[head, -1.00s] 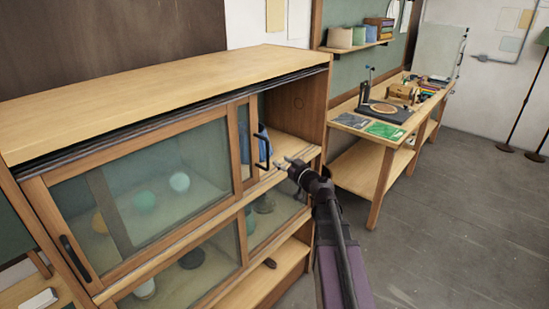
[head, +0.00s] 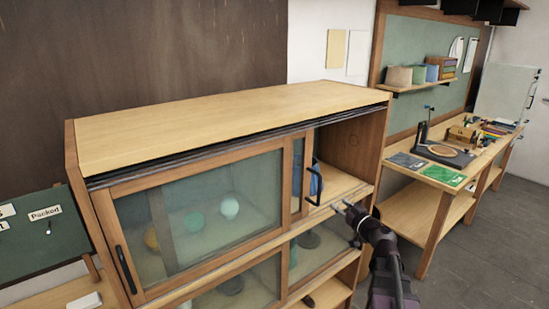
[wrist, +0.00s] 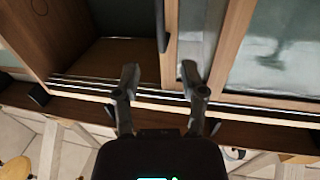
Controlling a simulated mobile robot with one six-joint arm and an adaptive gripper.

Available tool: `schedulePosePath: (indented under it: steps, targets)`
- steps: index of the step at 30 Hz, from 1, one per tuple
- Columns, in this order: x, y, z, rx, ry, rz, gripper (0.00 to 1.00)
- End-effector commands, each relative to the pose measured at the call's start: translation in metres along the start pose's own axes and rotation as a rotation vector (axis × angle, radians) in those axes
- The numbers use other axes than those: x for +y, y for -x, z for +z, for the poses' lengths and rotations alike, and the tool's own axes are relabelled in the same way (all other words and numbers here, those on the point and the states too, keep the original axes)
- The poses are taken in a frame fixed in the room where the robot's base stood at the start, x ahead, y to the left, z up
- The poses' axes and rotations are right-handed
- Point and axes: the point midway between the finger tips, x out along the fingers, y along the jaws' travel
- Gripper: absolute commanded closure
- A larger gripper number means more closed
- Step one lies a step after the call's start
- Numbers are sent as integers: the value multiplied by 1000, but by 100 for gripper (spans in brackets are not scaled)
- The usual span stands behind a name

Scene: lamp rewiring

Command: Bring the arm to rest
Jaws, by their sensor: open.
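My gripper (head: 342,206) is open and empty in the head view, at the front of the wooden cabinet (head: 230,114), just right of a black bar handle (head: 316,187) on a sliding glass door. In the wrist view my gripper (wrist: 160,76) shows its two fingers spread apart, with the sliding-door track (wrist: 85,82) beyond them. The cabinet's upper right bay (head: 345,165) stands open. I cannot tell whether a fingertip touches the cabinet.
Round lamp shades (head: 229,208) sit behind the glass. A workbench (head: 435,182) with a stand, green cards and tools is at the right. A green board with a "Packed" label (head: 45,213) stands at the left. Open floor (head: 490,235) lies front right.

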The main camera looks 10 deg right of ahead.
Motion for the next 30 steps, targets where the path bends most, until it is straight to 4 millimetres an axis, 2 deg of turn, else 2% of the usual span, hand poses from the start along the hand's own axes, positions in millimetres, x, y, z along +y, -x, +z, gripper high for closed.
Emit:
schedulePosePath:
  steps: [5,8,17,24,30]
  targets:
    - [-19,-4,9,-41,-14,-49,46]
    - [-38,-7,21,-96,-32,-102,46]
    - [-121,-4,80,-411,-123,-285,46]
    - [-173,19,132,-741,-193,-328,46]
    - [-200,49,170,-1028,-235,-265,46]
